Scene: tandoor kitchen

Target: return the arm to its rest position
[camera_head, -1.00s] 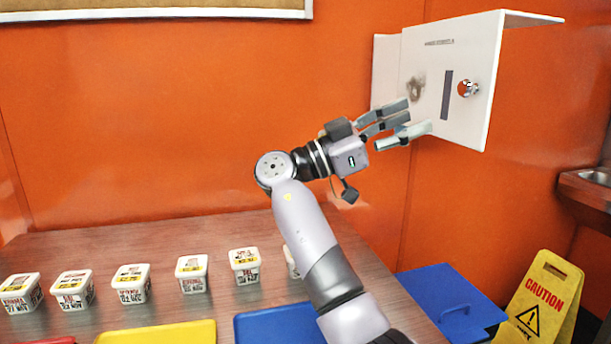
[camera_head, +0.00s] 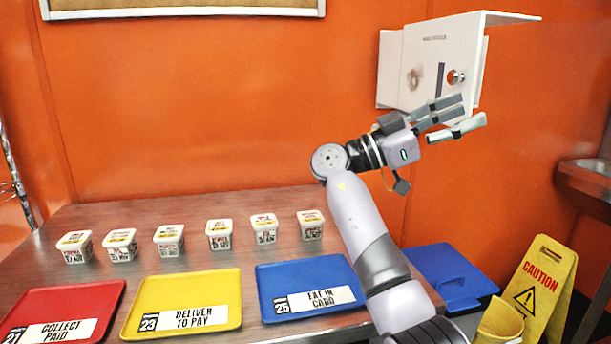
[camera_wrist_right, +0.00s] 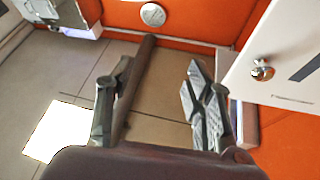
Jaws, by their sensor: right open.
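My right gripper (camera_head: 450,122) is raised in front of the orange wall, just below and in front of a white wall box (camera_head: 418,78) in the head view. Its fingers are apart and nothing is between them. My left gripper is not in view.
On the wooden table (camera_head: 130,210) stand several white tubs (camera_head: 219,234) in a row. In front lie a red tray (camera_head: 100,298), a yellow tray (camera_head: 225,290) and a blue tray (camera_head: 275,285). A yellow caution sign (camera_head: 540,290) and a metal sink (camera_head: 590,180) are at right.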

